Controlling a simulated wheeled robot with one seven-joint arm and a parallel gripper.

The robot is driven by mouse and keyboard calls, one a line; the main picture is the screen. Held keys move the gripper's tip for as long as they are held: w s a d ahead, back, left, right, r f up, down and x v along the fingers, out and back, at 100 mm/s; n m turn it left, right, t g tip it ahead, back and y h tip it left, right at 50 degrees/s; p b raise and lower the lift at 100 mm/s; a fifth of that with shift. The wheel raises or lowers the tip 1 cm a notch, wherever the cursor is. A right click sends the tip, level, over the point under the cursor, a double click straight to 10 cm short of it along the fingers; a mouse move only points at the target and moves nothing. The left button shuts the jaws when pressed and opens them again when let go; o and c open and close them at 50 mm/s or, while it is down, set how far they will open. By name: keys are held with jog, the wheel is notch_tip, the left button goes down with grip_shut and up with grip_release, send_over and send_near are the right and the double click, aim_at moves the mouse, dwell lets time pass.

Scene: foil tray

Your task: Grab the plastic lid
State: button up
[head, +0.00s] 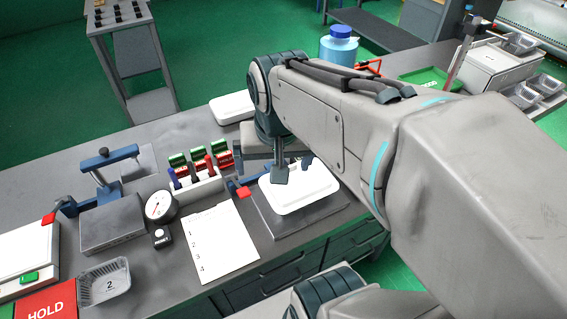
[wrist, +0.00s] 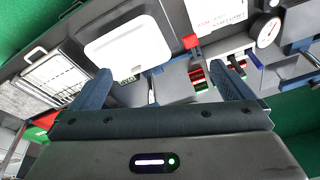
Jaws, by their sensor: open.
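A white plastic lid (head: 312,190) with rounded corners and a raised middle lies on a flat grey plate (head: 290,226) near the table's front edge. It also shows in the wrist view (wrist: 127,45), beyond my left finger and not between the fingers. My gripper (head: 294,169) is open and empty, at the back left part of the lid in the head view and partly covering it. In the wrist view my gripper's fingers (wrist: 163,88) stand wide apart. I cannot tell the exact height of the fingertips above the lid.
A second white lid-like piece (head: 233,107) lies farther back. A rack of red and green blocks (head: 200,178), a paper list (head: 215,240), a round dial (head: 159,206) and a foil tray (head: 106,284) are to the left. A blue jar (head: 338,48) stands behind my arm.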

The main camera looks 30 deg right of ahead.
jog(key=w+d+f+m+g+b, duration=0.35)
jog(key=w+d+m+b, duration=0.4)
jog(key=d+m, duration=0.4)
jog(key=m, duration=0.3)
send_over(299, 180)
jog(key=shift+n+t, duration=0.25)
jog(key=shift+t, duration=0.1)
notch_tip(299, 180, down, 9)
jog(key=shift+d+r, duration=0.1)
jog(key=shift+f, duration=2.85)
jog(key=c, duration=0.7)
jog(key=shift+r, duration=0.1)
